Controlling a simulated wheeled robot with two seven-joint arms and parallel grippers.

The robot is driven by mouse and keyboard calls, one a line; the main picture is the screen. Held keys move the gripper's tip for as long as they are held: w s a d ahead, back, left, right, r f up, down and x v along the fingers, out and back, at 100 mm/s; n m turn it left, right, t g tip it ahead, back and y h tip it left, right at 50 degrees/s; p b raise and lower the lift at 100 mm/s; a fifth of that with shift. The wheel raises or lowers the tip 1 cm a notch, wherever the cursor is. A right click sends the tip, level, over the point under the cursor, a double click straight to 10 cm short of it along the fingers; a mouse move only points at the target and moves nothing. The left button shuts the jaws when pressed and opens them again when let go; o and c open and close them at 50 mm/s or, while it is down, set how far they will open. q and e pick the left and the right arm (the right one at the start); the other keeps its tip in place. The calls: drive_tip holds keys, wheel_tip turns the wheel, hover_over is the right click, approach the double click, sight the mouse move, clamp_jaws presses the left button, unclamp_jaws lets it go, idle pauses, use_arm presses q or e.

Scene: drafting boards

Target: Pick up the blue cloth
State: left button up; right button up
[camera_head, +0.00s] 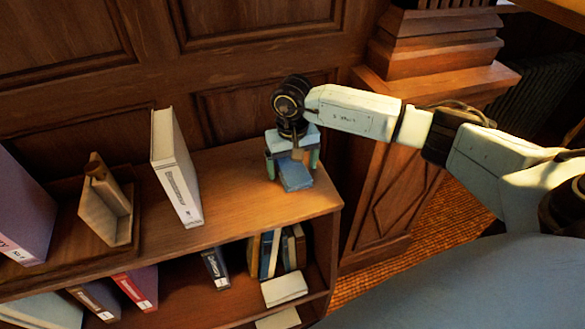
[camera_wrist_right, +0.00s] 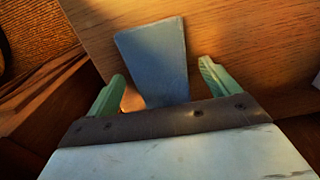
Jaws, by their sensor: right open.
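I cannot tell how high the fingertips are above the wood. My left gripper is not in view.
A white book (camera_head: 178,170) stands upright on the shelf top (camera_head: 235,205), left of the cloth. A wooden bookend (camera_head: 108,205) and a purple book (camera_head: 22,212) stand farther left. Several books fill the lower shelf. A panelled wall rises behind, and a wooden pillar (camera_head: 390,170) stands right.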

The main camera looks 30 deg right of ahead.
sight(292, 167)
drive_tip(key=c, duration=1.1)
drive_tip(key=shift+o, duration=0.2)
wheel_tip(292, 167, up, 10)
drive_tip(key=b, duration=0.1)
